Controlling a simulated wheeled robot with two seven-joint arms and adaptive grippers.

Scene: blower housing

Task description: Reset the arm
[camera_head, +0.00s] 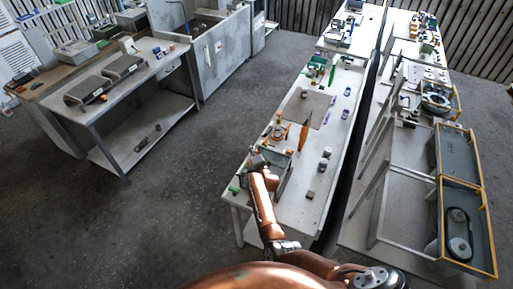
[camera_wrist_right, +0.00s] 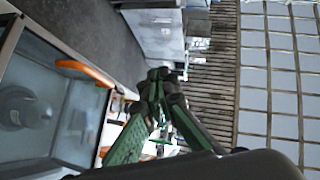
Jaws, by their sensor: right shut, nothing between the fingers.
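My right arm (camera_head: 265,205), copper-coloured, comes up from the bottom of the head view and reaches over the near left corner of the long white table. Its dark right gripper (camera_head: 257,157) is small there, above or beside the table's near items; whether it touches any cannot be told. In the right wrist view the right gripper (camera_wrist_right: 163,76) has its dark fingertips together, with green linkages behind them, and nothing shows between the tips. My left gripper is not in view.
The long white table (camera_head: 322,185) carries tools and small parts, including an orange pointed object (camera_head: 304,134). Yellow-framed panels (camera_head: 491,236) stand at the right. A grey workbench (camera_head: 97,128) stands at the left, with open floor (camera_head: 170,215) between. In the wrist view an orange handle (camera_wrist_right: 84,70) is left of the fingers.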

